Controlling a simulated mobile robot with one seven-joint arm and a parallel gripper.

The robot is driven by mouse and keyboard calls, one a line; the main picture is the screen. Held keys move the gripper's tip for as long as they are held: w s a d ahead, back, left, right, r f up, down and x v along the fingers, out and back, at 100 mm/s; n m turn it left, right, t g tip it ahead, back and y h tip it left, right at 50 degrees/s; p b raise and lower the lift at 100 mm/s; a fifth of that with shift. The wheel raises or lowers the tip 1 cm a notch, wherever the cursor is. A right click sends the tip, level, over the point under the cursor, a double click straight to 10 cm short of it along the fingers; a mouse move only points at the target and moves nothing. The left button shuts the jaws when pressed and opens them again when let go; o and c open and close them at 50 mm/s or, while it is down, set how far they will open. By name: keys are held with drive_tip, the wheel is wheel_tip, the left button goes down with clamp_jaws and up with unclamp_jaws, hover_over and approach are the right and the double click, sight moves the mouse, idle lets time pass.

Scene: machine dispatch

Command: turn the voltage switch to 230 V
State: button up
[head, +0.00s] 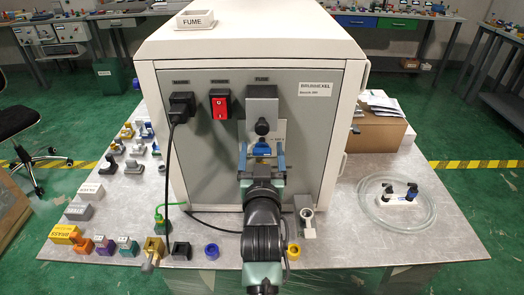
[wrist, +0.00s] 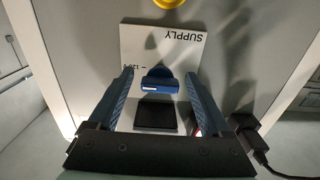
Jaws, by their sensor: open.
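The voltage switch is a blue knob (head: 261,149) on a white plate on the machine's grey front panel. In the wrist view the knob (wrist: 160,80) shows a bar handle with a white mark at its left end. The plate (wrist: 190,50) reads SUPPLY upside down, with a 120 V label just left of the knob. I cannot make out a 230 V label. My gripper (head: 262,158) is in front of the plate. In the wrist view my gripper (wrist: 159,77) is open, one finger on each side of the knob, with gaps visible.
Above the knob is the fuse holder (head: 262,108); left of it are a red switch (head: 220,105) and a plugged black power cord (head: 180,108). Small parts lie on the left of the table. A coiled clear hose (head: 372,215) lies at right.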

clamp_jaws()
drive_tip(key=shift+n, duration=0.3)
drive_tip(key=n, duration=0.9)
drive_tip(key=n+p, duration=0.2)
drive_tip(key=n, duration=0.2)
drive_tip(key=shift+r, duration=0.1)
drive_tip(key=shift+n+p, duration=0.95)
drive_tip(key=shift+n, duration=1.15)
